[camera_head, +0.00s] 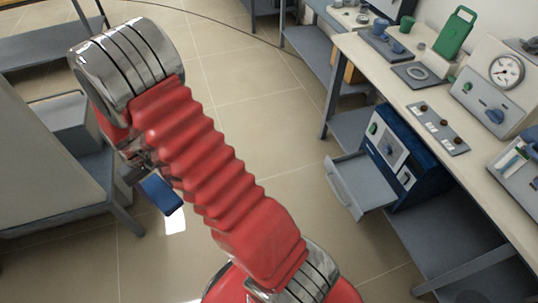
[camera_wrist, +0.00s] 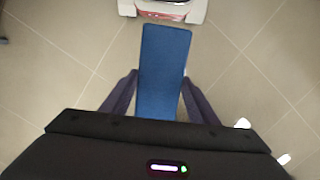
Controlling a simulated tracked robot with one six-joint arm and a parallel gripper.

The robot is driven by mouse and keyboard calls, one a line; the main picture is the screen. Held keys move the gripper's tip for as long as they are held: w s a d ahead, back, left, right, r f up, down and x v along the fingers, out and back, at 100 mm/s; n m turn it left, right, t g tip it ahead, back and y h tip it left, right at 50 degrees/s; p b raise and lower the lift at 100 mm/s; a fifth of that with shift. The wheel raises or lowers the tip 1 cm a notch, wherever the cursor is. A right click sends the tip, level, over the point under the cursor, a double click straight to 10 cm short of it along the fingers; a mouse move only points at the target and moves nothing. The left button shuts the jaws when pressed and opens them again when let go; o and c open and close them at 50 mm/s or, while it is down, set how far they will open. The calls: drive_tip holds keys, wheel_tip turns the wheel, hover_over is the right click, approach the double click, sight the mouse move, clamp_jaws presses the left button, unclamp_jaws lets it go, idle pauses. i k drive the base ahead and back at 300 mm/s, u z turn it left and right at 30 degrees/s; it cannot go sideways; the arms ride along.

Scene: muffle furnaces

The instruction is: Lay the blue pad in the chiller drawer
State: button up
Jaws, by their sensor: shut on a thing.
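The blue pad (camera_wrist: 164,62) is a flat rectangle held between the two dark fingers of my gripper (camera_wrist: 159,100) in the wrist view. In the head view the pad (camera_head: 162,194) shows below my red arm, above the floor and left of the middle. My gripper (camera_head: 136,175) is partly hidden there by the arm. The chiller (camera_head: 402,150) is a dark blue box with a pale front panel on the shelf under the right bench. Its grey drawer (camera_head: 362,185) is pulled out and looks empty. The pad is well to the left of the drawer.
A grey bench with a box (camera_head: 65,122) stands at the left. Tiled floor (camera_head: 255,90) lies clear between the benches.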

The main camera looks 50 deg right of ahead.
sight(358, 184)
drive_tip(key=u, duration=0.3)
drive_tip(key=i, duration=0.65)
drive_tip(key=z, duration=2.75)
drive_tip(key=i, duration=1)
drive_tip(key=u, duration=0.05)
